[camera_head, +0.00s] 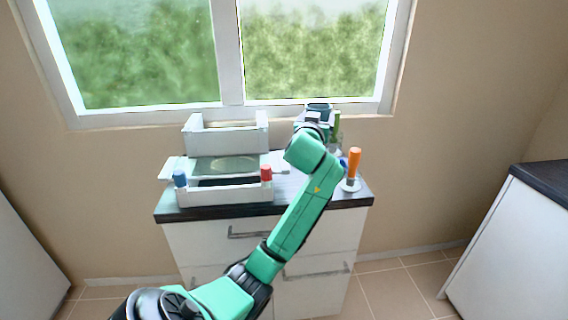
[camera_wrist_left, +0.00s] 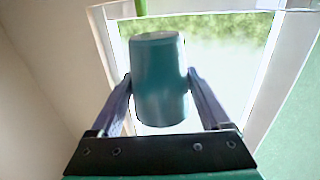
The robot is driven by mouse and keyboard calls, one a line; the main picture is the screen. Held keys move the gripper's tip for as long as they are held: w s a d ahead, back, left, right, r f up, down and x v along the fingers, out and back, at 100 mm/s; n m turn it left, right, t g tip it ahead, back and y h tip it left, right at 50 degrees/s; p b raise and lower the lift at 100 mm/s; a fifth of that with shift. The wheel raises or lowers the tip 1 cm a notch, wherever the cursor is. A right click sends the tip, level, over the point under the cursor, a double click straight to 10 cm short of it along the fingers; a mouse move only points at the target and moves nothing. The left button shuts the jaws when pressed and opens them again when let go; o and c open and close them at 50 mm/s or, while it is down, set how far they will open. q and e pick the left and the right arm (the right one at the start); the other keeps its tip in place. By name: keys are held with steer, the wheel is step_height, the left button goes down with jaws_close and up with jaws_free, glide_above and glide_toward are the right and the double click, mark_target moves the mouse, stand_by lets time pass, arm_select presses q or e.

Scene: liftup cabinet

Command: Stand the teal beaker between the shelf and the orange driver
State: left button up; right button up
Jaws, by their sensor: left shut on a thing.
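The teal beaker (camera_head: 319,106) is at the back right of the counter, mostly hidden behind my arm in the head view. In the left wrist view the beaker (camera_wrist_left: 158,80) sits between both fingers of my left gripper (camera_wrist_left: 160,88), which is shut on it. In the head view my left gripper (camera_head: 314,119) is at the back, by the window. The orange driver (camera_head: 354,163) stands upright at the right front of the counter. The white shelf (camera_head: 228,139) is on the left half. My right gripper is not in view.
A green-handled driver (camera_head: 336,127) stands behind the orange one, near the beaker. A small blue thing shows beside my arm. The counter between rack and orange driver is partly hidden by my arm.

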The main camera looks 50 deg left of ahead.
arm_select(q)
step_height(320, 180, down, 18)
steer(key=b, duration=0.3)
steer(key=shift+f, duration=0.2)
steer(key=shift+r, duration=0.1)
steer(key=o, duration=1.2)
steer(key=shift+o, duration=0.2)
steer(key=shift+d, duration=0.1)
steer(key=v, duration=1.2)
steer(key=shift+b, duration=0.35)
